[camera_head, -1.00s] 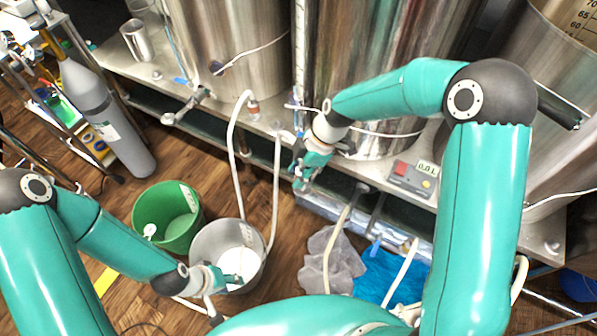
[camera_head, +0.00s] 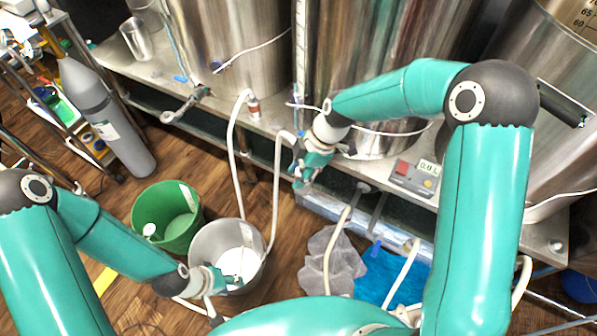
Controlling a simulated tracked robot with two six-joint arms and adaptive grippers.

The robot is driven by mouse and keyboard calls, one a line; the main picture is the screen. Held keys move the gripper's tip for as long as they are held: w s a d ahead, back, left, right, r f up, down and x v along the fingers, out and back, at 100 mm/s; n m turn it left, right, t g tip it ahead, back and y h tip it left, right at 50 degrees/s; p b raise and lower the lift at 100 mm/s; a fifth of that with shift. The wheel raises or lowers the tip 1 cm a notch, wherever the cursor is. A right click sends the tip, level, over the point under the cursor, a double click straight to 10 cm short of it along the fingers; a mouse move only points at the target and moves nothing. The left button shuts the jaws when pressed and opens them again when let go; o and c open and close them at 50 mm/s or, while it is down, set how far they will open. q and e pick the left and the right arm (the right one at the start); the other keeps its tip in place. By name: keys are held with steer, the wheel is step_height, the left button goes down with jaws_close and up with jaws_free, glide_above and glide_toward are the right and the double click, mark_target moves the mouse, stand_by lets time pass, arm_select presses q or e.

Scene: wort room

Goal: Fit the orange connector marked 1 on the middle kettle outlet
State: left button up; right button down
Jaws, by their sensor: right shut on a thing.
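The middle kettle (camera_head: 385,40) is the large steel vessel at the centre back. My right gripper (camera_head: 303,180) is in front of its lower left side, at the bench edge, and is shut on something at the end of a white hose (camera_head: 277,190). The gripper hides that piece, so I cannot read a 1 or see its colour. The middle outlet cannot be made out behind my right gripper and wrist. A reddish fitting (camera_head: 254,106) on another hose end is at the bench near the left kettle (camera_head: 240,35). My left gripper (camera_head: 226,281) is at the steel bucket; its fingers are unclear.
The steel bucket (camera_head: 208,243) and a green bucket (camera_head: 165,232) stand on the floor. A meter box (camera_head: 415,178) sits on the bench to the right of my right gripper. A grey cloth (camera_head: 318,270) and a blue cloth (camera_head: 375,278) lie below. A grey cylinder stands left.

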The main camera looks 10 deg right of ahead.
steer(key=shift+f+b, duration=0.75)
steer(key=shift+f, duration=0.15)
steer(key=c, duration=0.7)
jaws_free()
steer(key=shift+o, duration=0.2)
